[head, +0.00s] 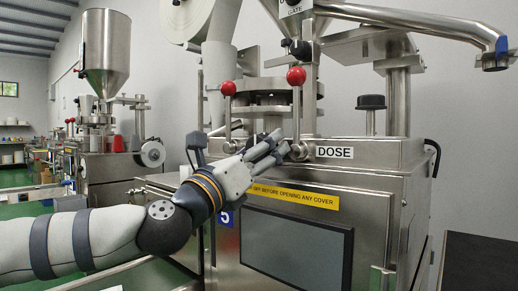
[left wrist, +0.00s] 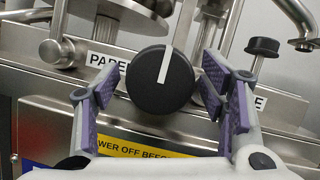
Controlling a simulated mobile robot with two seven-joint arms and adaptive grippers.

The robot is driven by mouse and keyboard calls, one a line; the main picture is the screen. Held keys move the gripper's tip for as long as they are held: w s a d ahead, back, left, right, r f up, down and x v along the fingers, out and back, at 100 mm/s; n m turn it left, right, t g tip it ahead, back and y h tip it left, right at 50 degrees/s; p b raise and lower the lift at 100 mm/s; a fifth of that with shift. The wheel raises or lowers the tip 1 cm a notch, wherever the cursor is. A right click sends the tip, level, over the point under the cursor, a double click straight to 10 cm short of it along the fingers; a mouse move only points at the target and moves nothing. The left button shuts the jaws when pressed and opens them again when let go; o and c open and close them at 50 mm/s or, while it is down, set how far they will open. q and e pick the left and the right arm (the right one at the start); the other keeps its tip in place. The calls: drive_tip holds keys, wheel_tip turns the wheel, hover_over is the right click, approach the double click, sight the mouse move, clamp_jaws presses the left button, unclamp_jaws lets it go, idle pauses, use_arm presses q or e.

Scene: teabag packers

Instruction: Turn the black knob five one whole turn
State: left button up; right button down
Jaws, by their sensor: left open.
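A round black knob (left wrist: 155,86) with a white pointer line sits on the metal machine front in the left wrist view. Its line points almost straight up, leaning slightly right. My left gripper (left wrist: 168,88) is open, with its purple-padded fingers on either side of the knob and visible gaps to it. In the head view my left gripper (head: 274,148) is at the machine's upper front, left of the DOSE label (head: 335,152). There the knob is hidden behind the gripper. My right gripper is not in view.
Two red-ball levers (head: 296,77) rise above the gripper. A black-capped post (head: 371,103) stands to the right. A yellow warning strip (head: 291,195) and dark screen (head: 296,249) are below. A blue sign (head: 226,217) is under the wrist. Another machine with a hopper (head: 106,52) stands at left.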

use_arm(q)
drive_tip(key=shift+c, duration=0.2)
drive_tip(key=c, duration=1.1)
drive_tip(key=m+b, duration=0.1)
drive_tip(key=m+h+b, duration=0.1)
drive_tip(key=b, duration=0.1)
drive_tip(key=shift+w+f+m+g, duration=0.15)
drive_tip(key=shift+f+m+g, duration=0.15)
drive_tip(key=shift+m+g, duration=0.1)
drive_tip(key=shift+m+g+h+b, duration=0.4)
drive_tip(key=shift+m+h+b, duration=0.3)
drive_tip(key=shift+m, duration=0.4)
drive_tip(key=m+h+b, duration=0.1)
drive_tip(key=m+b, duration=0.1)
drive_tip(key=shift+r+m+g, duration=0.1)
drive_tip(key=shift+m+g, duration=0.3)
drive_tip(key=shift+r+m+g+h+b, duration=0.15)
drive_tip(key=shift+m+g+h+b, duration=0.3)
drive_tip(key=shift+m, duration=0.65)
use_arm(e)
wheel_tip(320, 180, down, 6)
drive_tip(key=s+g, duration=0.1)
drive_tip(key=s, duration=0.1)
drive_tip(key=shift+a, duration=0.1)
use_arm(q)
drive_tip(key=o, duration=1.1)
